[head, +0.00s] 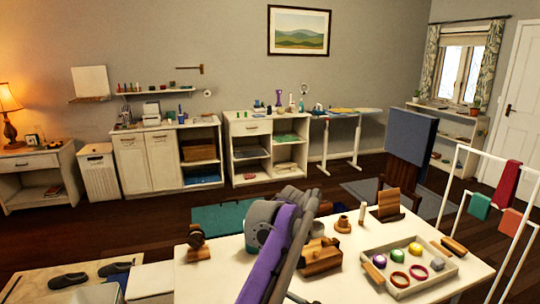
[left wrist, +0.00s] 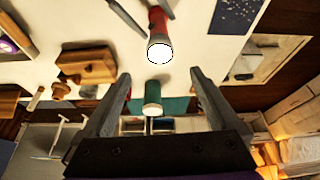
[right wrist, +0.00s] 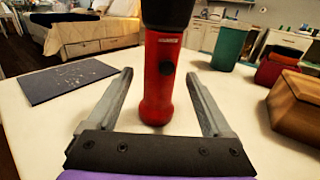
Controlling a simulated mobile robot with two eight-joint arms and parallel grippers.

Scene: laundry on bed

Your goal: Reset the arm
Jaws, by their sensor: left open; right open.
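My left gripper (left wrist: 159,74) is open, its two fingers wide apart in the left wrist view. A green cylinder (left wrist: 152,92) with a pale end shows between its fingers, and a red torch-like thing (left wrist: 158,22) with a bright white end lies beyond; no contact shows. My right gripper (right wrist: 160,74) is open in the right wrist view. A red torch (right wrist: 160,85) with a black head stands upright between its fingers, with gaps on both sides. In the head view a purple and grey arm of mine (head: 275,245) reaches over the white table; I cannot make out a gripper there.
The white table (head: 215,285) bears a tray (head: 400,295) with coloured balls and rings, and a wooden block (head: 320,257). In the right wrist view a dark mat (right wrist: 70,80) lies left, a green cup (right wrist: 228,46) and wooden box (right wrist: 297,108) right. A drying rack (head: 517,240) stands right.

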